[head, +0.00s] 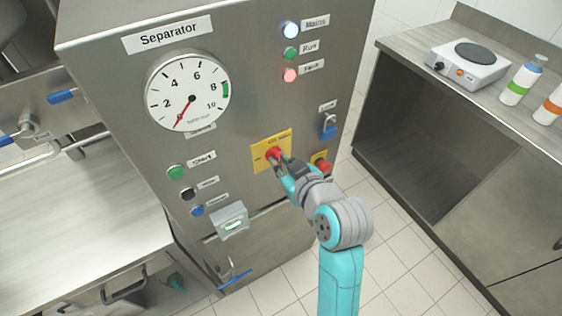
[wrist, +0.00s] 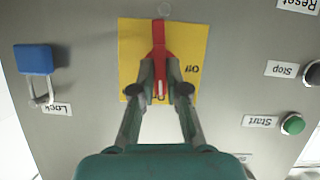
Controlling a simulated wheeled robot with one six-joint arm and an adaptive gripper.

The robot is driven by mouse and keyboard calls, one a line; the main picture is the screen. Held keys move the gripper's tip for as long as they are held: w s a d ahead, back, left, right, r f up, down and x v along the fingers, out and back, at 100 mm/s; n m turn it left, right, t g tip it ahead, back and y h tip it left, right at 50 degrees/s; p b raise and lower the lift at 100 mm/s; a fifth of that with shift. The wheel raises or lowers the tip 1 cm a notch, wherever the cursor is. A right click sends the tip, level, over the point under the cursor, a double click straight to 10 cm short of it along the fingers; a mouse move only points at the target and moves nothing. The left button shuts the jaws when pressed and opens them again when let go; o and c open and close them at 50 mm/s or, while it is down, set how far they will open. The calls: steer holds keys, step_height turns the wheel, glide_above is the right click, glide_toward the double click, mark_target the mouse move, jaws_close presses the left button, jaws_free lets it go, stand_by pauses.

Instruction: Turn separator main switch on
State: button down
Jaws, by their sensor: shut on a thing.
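The separator main switch is a red handle (head: 272,153) on a yellow plate (head: 259,161) on the steel separator front. In the wrist view, which shows the panel upside down, the red handle (wrist: 159,38) runs upright across the yellow plate (wrist: 134,38). The word "Off" is readable at the plate's right there. My gripper (head: 284,166) reaches the switch from the lower right. In the wrist view my gripper's fingers (wrist: 162,80) are closed on both sides of the handle's near end. The fingers hide part of the handle and plate.
A blue padlock (head: 328,128) hangs beside the switch, and a red knob (head: 321,165) sits close to my wrist. The Mains lamp (head: 290,29) looks bright, and the Fault lamp (head: 290,75) glows red. The gauge (head: 188,90) stands upper left. A counter (head: 420,45) is at right.

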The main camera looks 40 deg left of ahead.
steer(key=shift+m+g, duration=0.3)
steer(key=shift+m, duration=0.1)
stand_by(0.4)
steer(key=c, duration=1.2)
jaws_free()
steer(key=v, duration=1.2)
steer(key=shift+w, duration=0.1)
